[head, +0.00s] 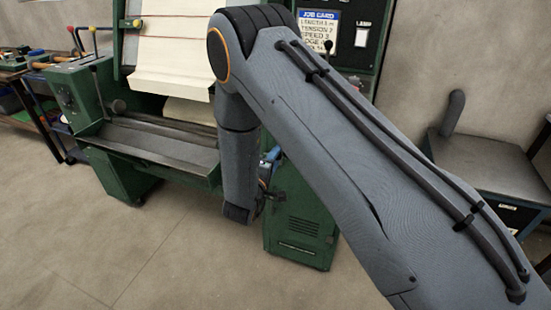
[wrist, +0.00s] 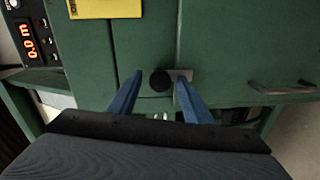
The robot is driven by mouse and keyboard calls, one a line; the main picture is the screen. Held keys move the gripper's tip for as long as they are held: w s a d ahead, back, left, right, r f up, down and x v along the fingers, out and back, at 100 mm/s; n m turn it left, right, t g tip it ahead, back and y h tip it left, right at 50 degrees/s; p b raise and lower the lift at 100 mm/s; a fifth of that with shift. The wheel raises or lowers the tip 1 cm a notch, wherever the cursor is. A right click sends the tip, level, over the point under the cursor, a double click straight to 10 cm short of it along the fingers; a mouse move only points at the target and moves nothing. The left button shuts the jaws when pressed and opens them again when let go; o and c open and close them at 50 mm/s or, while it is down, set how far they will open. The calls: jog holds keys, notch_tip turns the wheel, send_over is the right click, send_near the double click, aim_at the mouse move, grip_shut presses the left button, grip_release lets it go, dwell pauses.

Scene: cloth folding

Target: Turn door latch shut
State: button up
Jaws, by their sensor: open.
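The door latch (wrist: 160,80) shows in the wrist view as a round black knob beside a small pale metal plate (wrist: 181,75), at a seam in the green front. My gripper (wrist: 159,77) is open, with one blue finger on the left of the knob and the other on the right. The right finger overlaps the plate; I cannot tell whether it touches. In the head view the green cabinet door (head: 300,225) stands at the machine's lower right. My arm hides its left part, and I cannot make out the latch there.
A metal handle (wrist: 283,88) sticks out on the right in the wrist view. A red digital readout (wrist: 29,42) is at upper left. In the head view a workbench (head: 485,165) stands at right, and the floor (head: 130,260) in front is clear.

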aim_at(279, 157)
jog(key=b+v, duration=0.1)
jog(key=v, duration=0.6)
jog(key=shift+s, duration=0.3)
jog(key=shift+a, duration=0.1)
jog(key=w+d+m+g+y, duration=0.1)
jog(key=w+d+r+m+g+y, duration=0.1)
jog(key=w+d+m+g+y, duration=0.1)
jog(key=g, duration=0.1)
jog(key=shift+w+d+r+m+y, duration=0.1)
jog(key=shift+w+r+m+y, duration=0.1)
jog(key=shift+r+m+y, duration=0.15)
jog(key=s+d+r+m+g, duration=0.2)
jog(key=s+d, duration=0.4)
jog(key=s, duration=0.3)
jog(key=s+d+r+m+g+y, duration=0.1)
jog(key=s+d+r+m+g, duration=0.2)
jog(key=s+d+g, duration=0.3)
jog(key=s+d+r+m+g+y, duration=0.1)
jog(key=s+d+r+m+g, duration=0.2)
jog(key=s+d, duration=0.4)
jog(key=s, duration=0.6)
jog(key=shift+s+d+m+g, duration=0.3)
jog(key=shift+m+g, duration=0.05)
jog(key=shift+g, duration=0.05)
